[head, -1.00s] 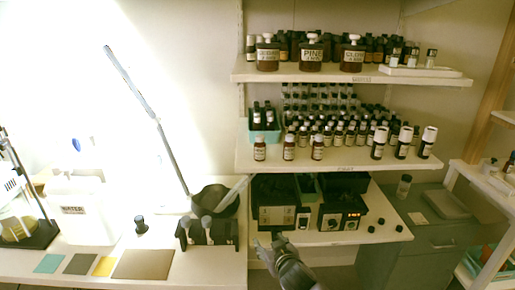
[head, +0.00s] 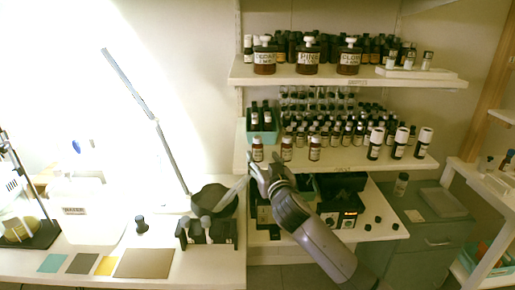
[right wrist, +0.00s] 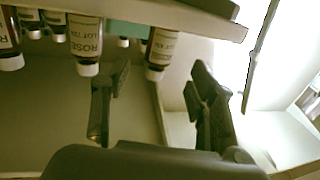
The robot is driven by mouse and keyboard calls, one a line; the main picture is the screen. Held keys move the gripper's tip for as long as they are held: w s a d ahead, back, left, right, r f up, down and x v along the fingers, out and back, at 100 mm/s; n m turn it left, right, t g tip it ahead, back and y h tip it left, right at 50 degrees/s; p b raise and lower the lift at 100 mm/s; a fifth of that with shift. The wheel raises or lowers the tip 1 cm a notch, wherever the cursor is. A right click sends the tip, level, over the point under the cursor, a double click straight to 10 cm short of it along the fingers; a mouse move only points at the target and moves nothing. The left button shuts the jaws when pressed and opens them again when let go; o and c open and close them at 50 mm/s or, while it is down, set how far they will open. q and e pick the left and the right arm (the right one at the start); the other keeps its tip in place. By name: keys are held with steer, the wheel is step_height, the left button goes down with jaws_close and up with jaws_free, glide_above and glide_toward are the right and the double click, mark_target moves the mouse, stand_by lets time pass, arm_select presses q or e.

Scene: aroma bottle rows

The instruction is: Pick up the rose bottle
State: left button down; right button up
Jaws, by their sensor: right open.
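The rose bottle (right wrist: 86,42) shows in the right wrist view, which is upside down; its white label reads ROSE. It is dark brown with a white cap. In the head view it seems to be the middle one (head: 287,149) of three small front bottles on the middle shelf. My right gripper (head: 263,161) is open and empty at the shelf's front edge, near the leftmost front bottle (head: 257,150). In the wrist view that neighbouring bottle (right wrist: 161,48) lies in line with the gap between the fingers, and the rose bottle is beside one finger. My left gripper is out of view.
The middle shelf (head: 345,163) holds several tight rows of bottles behind, a teal bin (head: 248,133) at left and white-capped bottles (head: 398,143) at right. The upper shelf (head: 330,78) overhangs. Black devices (head: 340,213) stand below.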

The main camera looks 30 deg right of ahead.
mark_target(259, 151)
steer(key=shift+x, duration=1.1)
steer(key=p+x, duration=0.1)
steer(key=x, duration=0.3)
steer(key=shift+w+d+f+p, duration=0.15)
steer(key=shift+w+p, duration=0.05)
steer(key=shift+p, duration=0.15)
steer(key=shift+w+d, duration=0.1)
steer(key=shift+w, duration=0.2)
steer(key=shift+c, duration=0.5)
jaws_close()
